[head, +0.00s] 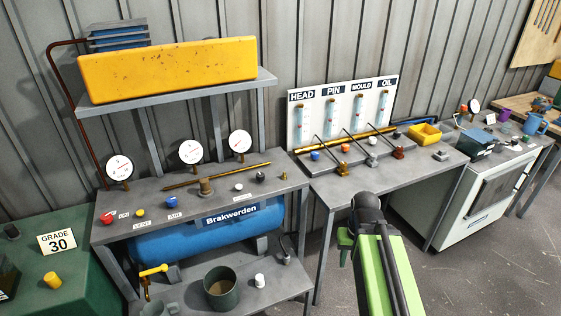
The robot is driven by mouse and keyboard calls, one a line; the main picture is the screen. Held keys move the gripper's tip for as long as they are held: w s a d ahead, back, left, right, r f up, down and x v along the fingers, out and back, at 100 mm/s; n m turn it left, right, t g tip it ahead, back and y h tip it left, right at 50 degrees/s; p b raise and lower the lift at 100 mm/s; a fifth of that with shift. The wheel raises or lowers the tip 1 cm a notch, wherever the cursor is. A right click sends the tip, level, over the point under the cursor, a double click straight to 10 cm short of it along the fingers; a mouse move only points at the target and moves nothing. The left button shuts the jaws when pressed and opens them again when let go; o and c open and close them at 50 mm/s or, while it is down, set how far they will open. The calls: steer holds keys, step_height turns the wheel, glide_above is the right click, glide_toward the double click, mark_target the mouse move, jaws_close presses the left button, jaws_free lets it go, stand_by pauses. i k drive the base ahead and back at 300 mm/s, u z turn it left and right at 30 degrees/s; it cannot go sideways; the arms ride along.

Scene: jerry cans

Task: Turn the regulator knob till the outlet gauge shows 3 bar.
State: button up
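Three round white gauges stand at the back of the grey bench: a left gauge (119,168), a middle gauge (190,151) and a right gauge (240,141). Their scales are too small to read, and I cannot tell which is the outlet gauge. Along the bench are a red knob (107,217), a yellow knob (140,212), a blue knob (172,201) and a black knob (260,176). Their small labels are unreadable, so I cannot tell which is the regulator. My green and black arm is at bottom centre, right of this bench and apart from the knobs; its finger opening is unclear.
A brass rod (215,177) lies across the bench behind the knobs. A blue tank (205,236) sits underneath. A shelf above holds a long yellow box (168,68). The right-hand bench (405,183) carries bent black levers and a yellow bin (426,133). Floor is clear at lower right.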

mark_target(261, 177)
steer(key=z, duration=0.05)
steer(key=i, duration=0.95)
steer(key=u, duration=0.5)
steer(key=i, duration=0.6)
steer(key=u, duration=0.5)
